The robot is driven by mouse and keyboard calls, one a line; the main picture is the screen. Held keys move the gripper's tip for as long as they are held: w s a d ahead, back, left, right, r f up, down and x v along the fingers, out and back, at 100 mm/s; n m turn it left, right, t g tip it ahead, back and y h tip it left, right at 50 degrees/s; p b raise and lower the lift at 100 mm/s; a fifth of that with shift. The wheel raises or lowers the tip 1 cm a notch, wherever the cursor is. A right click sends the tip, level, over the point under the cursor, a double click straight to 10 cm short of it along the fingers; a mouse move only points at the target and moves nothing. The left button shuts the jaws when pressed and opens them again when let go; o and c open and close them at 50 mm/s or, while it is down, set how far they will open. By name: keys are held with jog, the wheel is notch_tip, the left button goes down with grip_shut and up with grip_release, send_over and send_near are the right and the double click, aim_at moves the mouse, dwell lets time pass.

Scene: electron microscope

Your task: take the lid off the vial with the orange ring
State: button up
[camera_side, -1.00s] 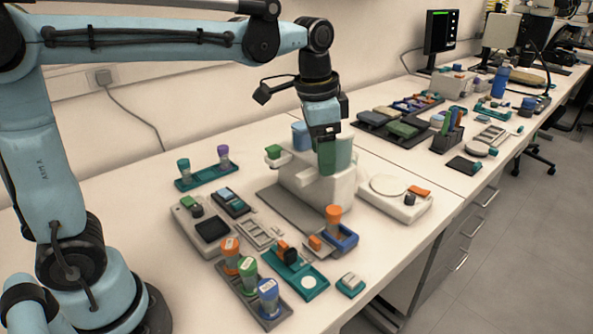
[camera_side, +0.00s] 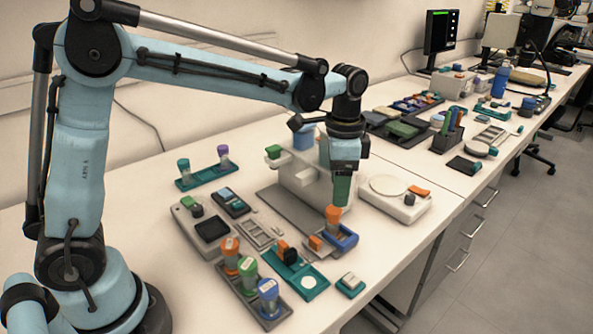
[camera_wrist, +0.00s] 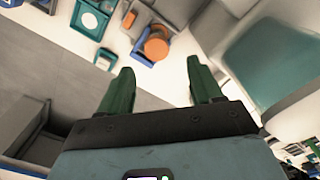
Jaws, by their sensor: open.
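A vial with an orange lid (camera_side: 333,213) stands upright in a blue holder (camera_side: 347,242) near the middle of the bench. In the wrist view its orange lid (camera_wrist: 156,47) shows ahead of my fingertips, with the blue holder (camera_wrist: 138,52) around it. My gripper (camera_side: 341,204) is open and empty, its green fingers pointing down just above and slightly right of the lid, apart from it as far as I can tell. The open fingers also show in the wrist view (camera_wrist: 162,68). Another orange-lidded vial (camera_side: 230,248) stands in the front rack. I cannot make out a separate ring.
The front rack (camera_side: 277,319) also holds green- and blue-lidded vials. A teal tray (camera_side: 313,290) lies in front of the blue holder. A white machine (camera_side: 303,180) stands behind my gripper, and a white scale-like device (camera_side: 388,205) is to the right.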

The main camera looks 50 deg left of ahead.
aim_at(335, 209)
jog(key=shift+s+f, duration=0.15)
jog(key=shift+f, duration=1.2)
jog(key=shift+s+f, duration=0.1)
jog(key=shift+f, duration=1.2)
jog(key=c, duration=1.1)
jog(key=shift+r, duration=0.1)
